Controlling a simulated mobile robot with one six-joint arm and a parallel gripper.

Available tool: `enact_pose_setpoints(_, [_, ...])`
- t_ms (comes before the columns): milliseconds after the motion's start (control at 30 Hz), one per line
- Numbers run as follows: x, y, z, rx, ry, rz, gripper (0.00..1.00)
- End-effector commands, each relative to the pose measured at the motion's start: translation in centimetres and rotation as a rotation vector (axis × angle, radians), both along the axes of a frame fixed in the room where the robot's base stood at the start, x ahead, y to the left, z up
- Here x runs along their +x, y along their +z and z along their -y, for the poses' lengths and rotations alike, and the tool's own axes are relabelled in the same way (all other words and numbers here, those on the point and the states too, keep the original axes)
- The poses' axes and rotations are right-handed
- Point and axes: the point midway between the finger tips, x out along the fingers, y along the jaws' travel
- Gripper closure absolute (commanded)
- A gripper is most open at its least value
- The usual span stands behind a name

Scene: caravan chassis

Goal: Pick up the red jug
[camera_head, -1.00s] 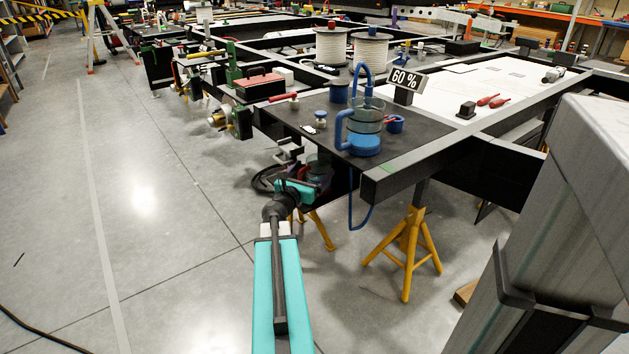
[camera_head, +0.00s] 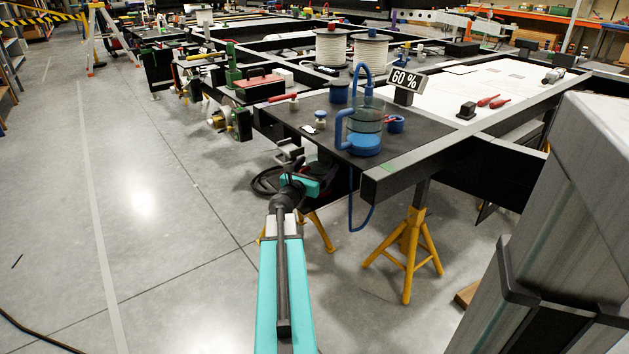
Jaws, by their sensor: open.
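I see no red jug clearly. A clear jug (camera_head: 367,122) with a blue handle and blue lower part stands upright on the dark plate near the frame's front corner. A blue tube arches above it. My gripper (camera_head: 289,150) is at the end of my teal arm, beside the plate's left front edge, left of and apart from the jug. Its jaws are open, small and partly hidden by my own wrist. A dark shape behind my wrist, under the plate's edge, is too hidden to name.
A blue cup (camera_head: 396,124), a "60 %" sign (camera_head: 405,81) and a dark blue pot (camera_head: 339,93) stand near the jug. A red toolbox (camera_head: 260,86) lies further left. A yellow stand (camera_head: 408,245) is below the frame. Open floor (camera_head: 150,230) lies left.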

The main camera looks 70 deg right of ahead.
Motion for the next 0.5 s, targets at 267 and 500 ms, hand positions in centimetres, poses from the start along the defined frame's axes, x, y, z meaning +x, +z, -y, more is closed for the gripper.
enact_pose_setpoints(267, [0.03, 0.0, -0.02, 0.0, 0.0, 0.0, 0.48])
enact_pose_setpoints(500, [0.05, 0.05, -0.03, -0.001, 0.001, 0.0, 0.77])
